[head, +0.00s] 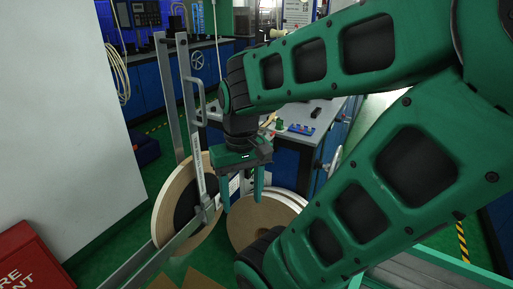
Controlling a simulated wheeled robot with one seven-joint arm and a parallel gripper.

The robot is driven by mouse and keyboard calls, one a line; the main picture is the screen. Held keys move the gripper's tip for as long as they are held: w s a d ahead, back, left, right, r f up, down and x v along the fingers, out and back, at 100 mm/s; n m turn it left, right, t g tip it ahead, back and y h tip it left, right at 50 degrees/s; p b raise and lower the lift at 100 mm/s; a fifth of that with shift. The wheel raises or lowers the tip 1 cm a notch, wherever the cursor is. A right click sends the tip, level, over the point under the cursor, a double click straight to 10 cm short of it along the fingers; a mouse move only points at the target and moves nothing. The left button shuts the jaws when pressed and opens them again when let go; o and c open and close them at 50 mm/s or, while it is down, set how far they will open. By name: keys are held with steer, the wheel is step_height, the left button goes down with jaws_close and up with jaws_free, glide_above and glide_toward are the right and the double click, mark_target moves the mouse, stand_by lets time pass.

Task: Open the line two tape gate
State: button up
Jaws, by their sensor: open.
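A grey metal gate (195,150) stands upright in front of a wooden-sided reel (172,205) with a dark centre. The gate's upright bar carries a small label and a handle (189,100) on its upper part. Its foot meets a slanting grey rail (150,262) at the lower left. I cannot read which line the label names. My gripper (240,202) points down with its green fingers apart and nothing visible between them. It hangs just right of the gate bar, in front of a second round reel (268,218). My wrist and arm hide part of the reels and the space behind.
A blue workbench (290,160) with small coloured parts on its top (295,128) stands behind my gripper. A white cabinet wall (60,110) fills the left side. A red box (32,262) sits at the lower left. Green floor shows between the wall and reel.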

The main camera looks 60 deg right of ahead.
steer(key=w+d+f+n+t+y, duration=0.5)
steer(key=w+d+f+n+y, duration=0.15)
steer(key=w+d+f, duration=0.6)
steer(key=s+d+r+t+h, duration=0.2)
steer(key=s+d+t, duration=0.15)
steer(key=d, duration=0.35)
steer(key=s+d+r+t+h, duration=0.1)
steer(key=s+d+r+t, duration=0.1)
steer(key=d+t, duration=0.35)
steer(key=s+d+r+t+h, duration=0.2)
steer(key=d+t, duration=0.2)
steer(key=d, duration=0.3)
steer(key=shift+n, duration=0.35)
steer(key=w, duration=1)
steer(key=shift+w+a+f, duration=0.1)
steer(key=shift+a+f, duration=0.05)
steer(key=shift+a, duration=0.1)
jaws_close()
